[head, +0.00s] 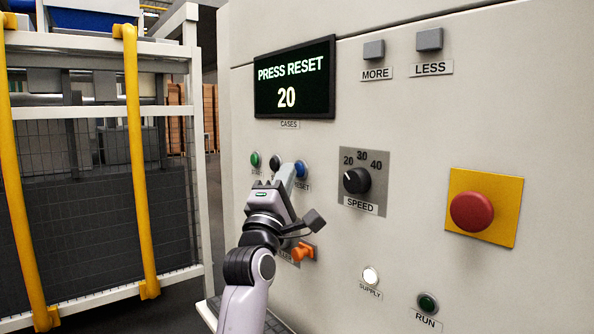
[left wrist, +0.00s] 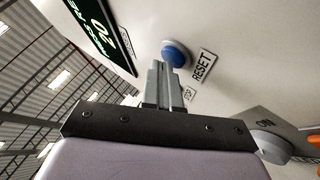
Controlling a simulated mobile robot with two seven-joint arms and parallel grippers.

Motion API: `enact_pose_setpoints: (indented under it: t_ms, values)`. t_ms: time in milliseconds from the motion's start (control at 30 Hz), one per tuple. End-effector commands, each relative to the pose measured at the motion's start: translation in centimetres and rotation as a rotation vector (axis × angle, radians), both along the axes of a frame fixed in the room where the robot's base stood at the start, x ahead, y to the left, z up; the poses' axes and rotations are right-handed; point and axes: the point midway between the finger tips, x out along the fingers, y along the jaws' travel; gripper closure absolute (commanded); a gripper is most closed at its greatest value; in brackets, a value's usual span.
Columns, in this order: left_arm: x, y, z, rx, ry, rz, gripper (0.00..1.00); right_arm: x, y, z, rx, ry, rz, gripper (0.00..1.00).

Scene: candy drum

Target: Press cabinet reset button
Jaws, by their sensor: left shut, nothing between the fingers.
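The cabinet (head: 400,120) carries a display (head: 294,78) reading "PRESS RESET" and "20". The blue reset button (head: 301,169) sits on the panel below the display, with a RESET label beside it. My left gripper (head: 287,168) is shut and empty, its fingertips at the left side of the blue button in the head view. In the left wrist view the closed fingers (left wrist: 161,66) point at the blue button (left wrist: 175,53), just beside or against it; I cannot tell whether they touch. My right gripper is not in view.
A green start button (head: 255,160) and a black button (head: 274,162) sit left of my gripper. A speed knob (head: 357,180) and a red emergency button (head: 472,211) are to the right. An orange handle (head: 303,252) is below. A fence with yellow rails (head: 139,160) stands left.

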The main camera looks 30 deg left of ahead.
Motion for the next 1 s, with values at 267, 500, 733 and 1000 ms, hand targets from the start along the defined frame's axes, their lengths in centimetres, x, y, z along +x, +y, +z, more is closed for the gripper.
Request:
enact_pose_setpoints:
  t_ms: [267,500,733,1000]
  values:
    - [0.3,-0.1,0.1,-0.001,-0.001,0.0,1.0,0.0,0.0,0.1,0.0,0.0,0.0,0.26]
    - [0.3,-0.2,0.1,0.0,-0.001,0.0,1.0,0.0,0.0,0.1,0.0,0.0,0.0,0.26]
    - [-0.2,0.0,0.1,0.001,0.0,-0.001,1.0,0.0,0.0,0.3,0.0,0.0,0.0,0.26]
    - [-1.2,0.5,0.0,0.001,-0.001,0.001,1.0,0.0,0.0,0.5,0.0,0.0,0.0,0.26]
